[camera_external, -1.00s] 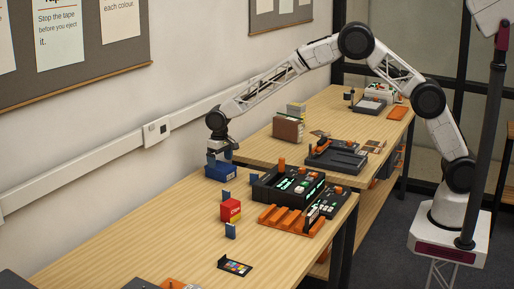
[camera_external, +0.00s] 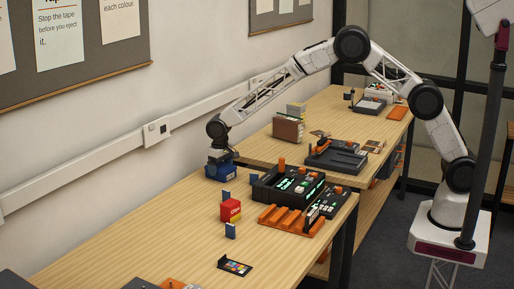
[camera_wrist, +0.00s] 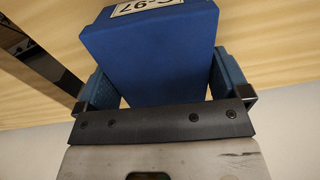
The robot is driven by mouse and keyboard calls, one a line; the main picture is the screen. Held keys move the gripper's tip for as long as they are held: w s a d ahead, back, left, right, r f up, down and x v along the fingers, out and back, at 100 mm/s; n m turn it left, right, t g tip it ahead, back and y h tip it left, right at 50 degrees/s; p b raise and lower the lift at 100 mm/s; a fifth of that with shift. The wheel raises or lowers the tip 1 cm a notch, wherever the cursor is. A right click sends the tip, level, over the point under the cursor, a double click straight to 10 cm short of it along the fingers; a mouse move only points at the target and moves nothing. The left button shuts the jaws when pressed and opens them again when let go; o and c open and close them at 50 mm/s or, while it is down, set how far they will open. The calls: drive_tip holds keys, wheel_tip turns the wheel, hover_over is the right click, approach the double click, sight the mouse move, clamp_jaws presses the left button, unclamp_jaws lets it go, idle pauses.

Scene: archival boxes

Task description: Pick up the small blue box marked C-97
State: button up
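The small blue box (camera_external: 222,173) stands on the near wooden table, close to the wall. In the wrist view the blue box (camera_wrist: 150,55) fills the middle, with a white label reading "C-97" partly cut off at the top edge. My gripper (camera_external: 220,161) is down at the box, pointing downward. In the wrist view my gripper (camera_wrist: 167,85) has one blue finger on each side of the box. The fingers are spread wide. Whether their pads touch the box is hard to tell.
To the right stand a black device (camera_external: 288,186) with lit green parts and an orange rack (camera_external: 290,220). A red box (camera_external: 231,210) and small blue pieces (camera_external: 231,231) stand nearer. A colour card (camera_external: 235,267) lies in front. The table's left part is mostly clear.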

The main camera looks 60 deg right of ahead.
sight(221, 166)
drive_tip(key=c, duration=0.6)
drive_tip(key=shift+r, duration=0.1)
drive_tip(key=shift+r, duration=4.95)
